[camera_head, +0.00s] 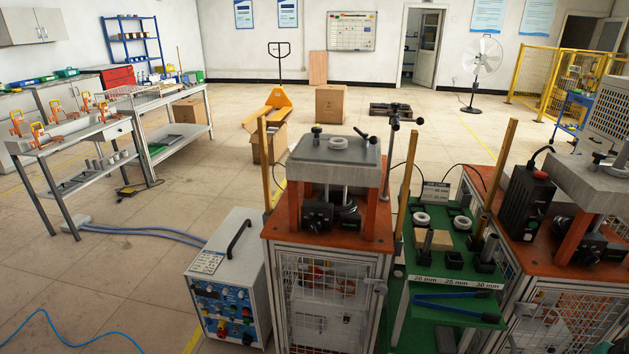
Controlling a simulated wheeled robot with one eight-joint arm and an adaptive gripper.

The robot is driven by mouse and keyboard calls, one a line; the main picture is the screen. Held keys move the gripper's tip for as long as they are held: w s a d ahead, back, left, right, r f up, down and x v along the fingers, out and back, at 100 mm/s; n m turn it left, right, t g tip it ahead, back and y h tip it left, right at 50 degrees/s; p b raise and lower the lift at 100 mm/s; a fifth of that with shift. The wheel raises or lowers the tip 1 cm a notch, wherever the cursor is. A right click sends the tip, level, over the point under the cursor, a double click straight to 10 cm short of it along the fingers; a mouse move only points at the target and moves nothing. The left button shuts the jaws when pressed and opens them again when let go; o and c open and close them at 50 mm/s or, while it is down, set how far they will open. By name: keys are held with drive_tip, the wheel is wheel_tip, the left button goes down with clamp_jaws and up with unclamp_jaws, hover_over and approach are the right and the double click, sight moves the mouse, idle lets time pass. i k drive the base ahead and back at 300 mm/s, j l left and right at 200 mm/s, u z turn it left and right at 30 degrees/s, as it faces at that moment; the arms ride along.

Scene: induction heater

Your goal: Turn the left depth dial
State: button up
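The left station (328,240) stands at the middle of the view, an orange-topped bench with a caged front. A grey plate (335,165) on orange posts sits on it. On the plate are a white ring (339,142), a small black knob (317,131) and a black-handled lever (365,135). Under the plate are a black box (317,215) and a round black part (347,214). No marking is readable, so I cannot tell which part is the left depth dial. My gripper is not identifiable in this view.
A control unit (229,282) with knobs stands left of the station. A green table (445,265) with white rings, blocks and blue-handled tongs (458,301) stands to its right. A similar station (575,229) is farther right. Open floor lies left; blue cables (150,232) cross it.

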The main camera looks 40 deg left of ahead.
sight(316, 223)
drive_tip(key=u, duration=1.65)
